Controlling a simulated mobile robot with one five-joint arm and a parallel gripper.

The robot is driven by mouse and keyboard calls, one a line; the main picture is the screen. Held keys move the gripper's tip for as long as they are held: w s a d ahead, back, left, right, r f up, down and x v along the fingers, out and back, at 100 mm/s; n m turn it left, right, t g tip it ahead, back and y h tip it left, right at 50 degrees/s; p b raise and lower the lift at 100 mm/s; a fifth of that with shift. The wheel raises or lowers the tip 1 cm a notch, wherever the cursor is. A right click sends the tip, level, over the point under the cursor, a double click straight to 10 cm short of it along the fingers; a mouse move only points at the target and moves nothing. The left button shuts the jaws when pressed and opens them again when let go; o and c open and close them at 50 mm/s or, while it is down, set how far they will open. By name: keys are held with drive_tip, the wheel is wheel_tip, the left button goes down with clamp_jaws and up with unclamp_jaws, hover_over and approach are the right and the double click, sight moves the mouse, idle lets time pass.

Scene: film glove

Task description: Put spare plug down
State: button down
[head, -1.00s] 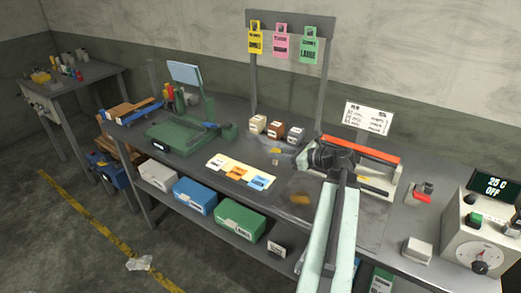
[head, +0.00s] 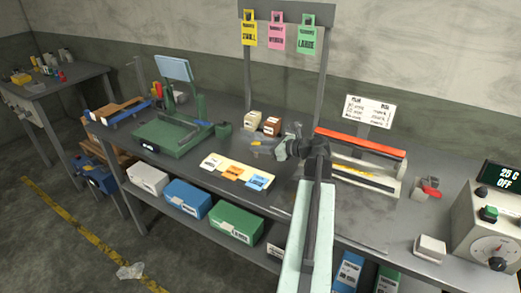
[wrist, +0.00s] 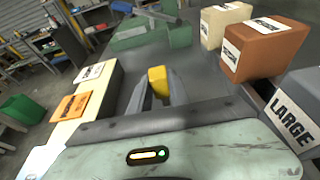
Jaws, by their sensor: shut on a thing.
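My gripper (head: 260,148) is over the bench, left of my arm and in front of the small boxes. It is shut on a yellow plug (wrist: 158,82), which sits between the fingertips in the wrist view. The plug is tiny in the head view, and I cannot tell whether it touches the bench. A pale strip with white, orange and blue label cards (head: 237,171) lies on the bench to the gripper's left and nearer the front.
A cream box (wrist: 222,22), a brown box (wrist: 265,48) and a grey box marked LARGE (wrist: 295,105) stand close to the gripper's right in the wrist view. A green press (head: 175,135) stands left. An orange-topped device (head: 360,142) is right of my arm. Bare bench lies ahead (wrist: 135,65).

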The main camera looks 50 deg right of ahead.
drive_tip(key=shift+f, duration=0.1)
drive_tip(key=c, duration=1.6)
unclamp_jaws()
drive_tip(key=shift+f, duration=0.1)
drive_tip(key=shift+c, duration=0.2)
drive_tip(key=o, duration=0.4)
drive_tip(key=shift+r, duration=0.25)
drive_tip(key=p+v, duration=0.3)
drive_tip(key=v, duration=0.8)
drive_tip(key=shift+s+d+r, duration=0.1)
drive_tip(key=shift+s+r, duration=0.05)
drive_tip(key=shift+s, duration=0.3)
